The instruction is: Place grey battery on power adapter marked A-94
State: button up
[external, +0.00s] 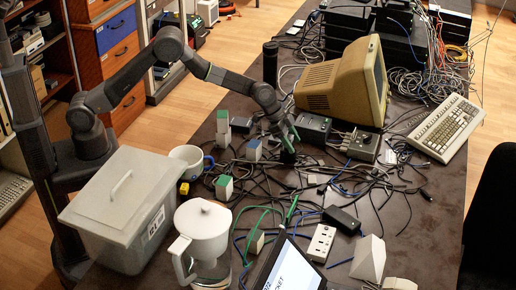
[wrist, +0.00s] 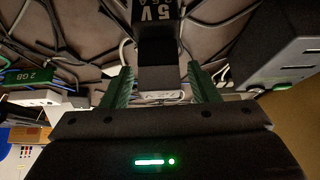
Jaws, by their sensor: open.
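My gripper (external: 286,134) reaches down over the cluttered table, its two green fingers apart. In the wrist view my gripper (wrist: 161,88) has a finger on either side of a dark block (wrist: 157,50) marked "5 V". I cannot tell whether the fingers touch it. In the external view a small dark block (external: 288,157) stands just below the fingertips. A black adapter-like box (external: 342,220) lies on the table towards the front right. I cannot read A-94 on anything, and cannot tell which thing is the grey battery.
Cables cover much of the table. A beige monitor (external: 335,88), a grey box with knobs (external: 361,144) and several green-and-white blocks (external: 224,187) stand near my gripper. A mug (external: 188,160), a white jug (external: 203,235) and a lidded bin (external: 120,215) stand to the left.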

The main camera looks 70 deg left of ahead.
jog(key=b+v, duration=0.1)
jog(key=v, duration=1.1)
